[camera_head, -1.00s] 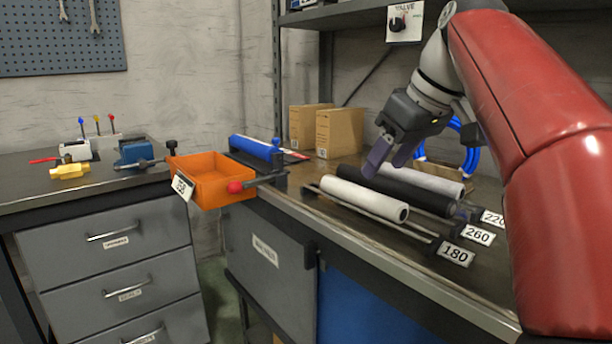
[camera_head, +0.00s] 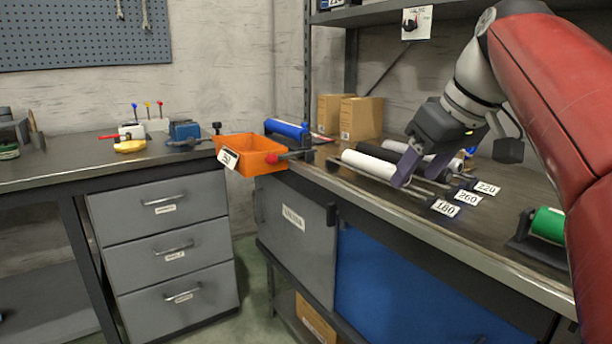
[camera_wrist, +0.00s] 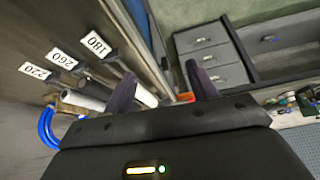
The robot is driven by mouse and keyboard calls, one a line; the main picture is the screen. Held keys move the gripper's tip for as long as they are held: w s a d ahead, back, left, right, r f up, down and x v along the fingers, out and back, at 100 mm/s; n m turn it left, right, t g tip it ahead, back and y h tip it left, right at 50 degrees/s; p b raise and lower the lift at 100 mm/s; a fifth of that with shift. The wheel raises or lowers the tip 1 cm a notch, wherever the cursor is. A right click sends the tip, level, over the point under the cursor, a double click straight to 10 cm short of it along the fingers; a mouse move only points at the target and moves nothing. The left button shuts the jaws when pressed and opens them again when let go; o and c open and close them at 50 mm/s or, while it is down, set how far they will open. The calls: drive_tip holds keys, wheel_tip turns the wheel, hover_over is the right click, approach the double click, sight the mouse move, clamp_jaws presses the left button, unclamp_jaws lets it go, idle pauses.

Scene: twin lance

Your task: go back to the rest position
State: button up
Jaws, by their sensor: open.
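My gripper (camera_head: 422,168) is open, with its two purple-grey fingers apart and nothing seen between them. In the head view it hangs in front of the rollers, over the right bench near its front edge. The wrist view also shows the spread fingers (camera_wrist: 163,88), with the bench on the left and the drawers beyond. A white roller (camera_head: 368,164) lies in the rack by the 180 tag (camera_head: 445,208). A black roller (camera_head: 377,152) lies behind it, near the 260 tag (camera_head: 468,197). My gripper partly hides the rollers.
An orange bin (camera_head: 250,155) sits at the bench corner, beside a blue roller (camera_head: 287,129). A green roller (camera_head: 547,224) is at the right, near my arm. Cardboard boxes (camera_head: 360,118) stand at the back. A shelf (camera_head: 400,12) hangs above. The floor by the drawers (camera_head: 170,250) is clear.

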drive_tip(key=s+f+m+h, duration=0.1)
drive_tip(key=s+f+m, duration=0.1)
drive_tip(key=s+f, duration=0.3)
drive_tip(key=s+a+f+m+h, duration=0.1)
drive_tip(key=s+f, duration=0.5)
drive_tip(key=f, duration=0.7)
drive_tip(key=s+f+m+h, duration=0.1)
drive_tip(key=s+f+m, duration=0.1)
drive_tip(key=s+f, duration=0.3)
wheel_tip(320, 180, down, 5)
drive_tip(key=shift+s+a+r+m+t, duration=0.2)
drive_tip(key=shift+s+a+m+t, duration=0.1)
drive_tip(key=shift+s+m, duration=0.1)
